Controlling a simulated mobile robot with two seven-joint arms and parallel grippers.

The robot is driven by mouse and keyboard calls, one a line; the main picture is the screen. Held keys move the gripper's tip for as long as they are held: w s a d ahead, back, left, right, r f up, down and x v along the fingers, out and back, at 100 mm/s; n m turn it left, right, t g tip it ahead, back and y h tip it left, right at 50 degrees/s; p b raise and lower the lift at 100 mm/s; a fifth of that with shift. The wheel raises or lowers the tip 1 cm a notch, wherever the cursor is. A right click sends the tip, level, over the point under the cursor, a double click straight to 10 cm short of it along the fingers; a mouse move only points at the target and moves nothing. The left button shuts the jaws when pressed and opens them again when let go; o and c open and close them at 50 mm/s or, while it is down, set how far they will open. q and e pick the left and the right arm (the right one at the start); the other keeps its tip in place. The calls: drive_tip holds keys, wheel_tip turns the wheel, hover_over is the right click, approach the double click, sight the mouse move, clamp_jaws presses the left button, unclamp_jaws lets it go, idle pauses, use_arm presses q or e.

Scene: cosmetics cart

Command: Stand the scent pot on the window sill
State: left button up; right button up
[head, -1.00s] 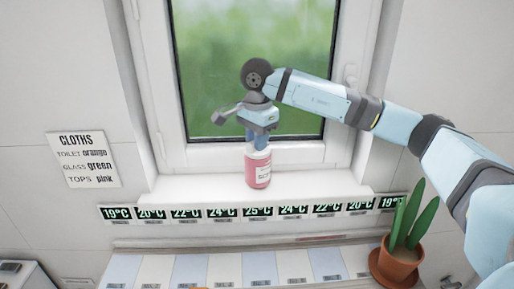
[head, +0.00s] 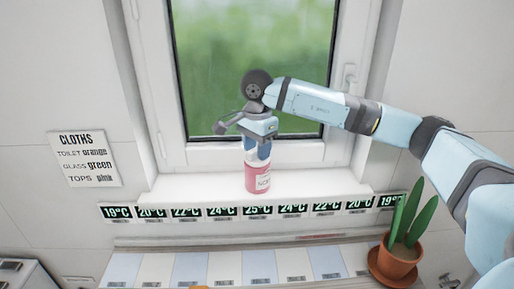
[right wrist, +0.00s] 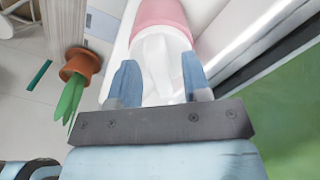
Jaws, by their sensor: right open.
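The scent pot (head: 258,179), pink with a white top, stands upright on the white window sill (head: 205,186), near its front edge and above the 25°C display. My right gripper (head: 257,150) is over it, pointing down, with its blue fingers on either side of the white top. In the right wrist view the open fingers (right wrist: 160,82) flank the white top of the pot (right wrist: 163,62); I cannot tell whether they still touch it. The pot's base is hidden in that view. My left gripper is not in view.
A row of temperature displays (head: 258,211) runs along the sill's front. The window frame (head: 200,155) is close behind the gripper. A potted plant (head: 399,258) stands at the lower right, under my right arm. The sill is clear on both sides of the pot.

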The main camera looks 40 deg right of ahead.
drive_tip(key=shift+r, duration=0.55)
wheel_tip(320, 180, up, 11)
drive_tip(key=b, duration=0.2)
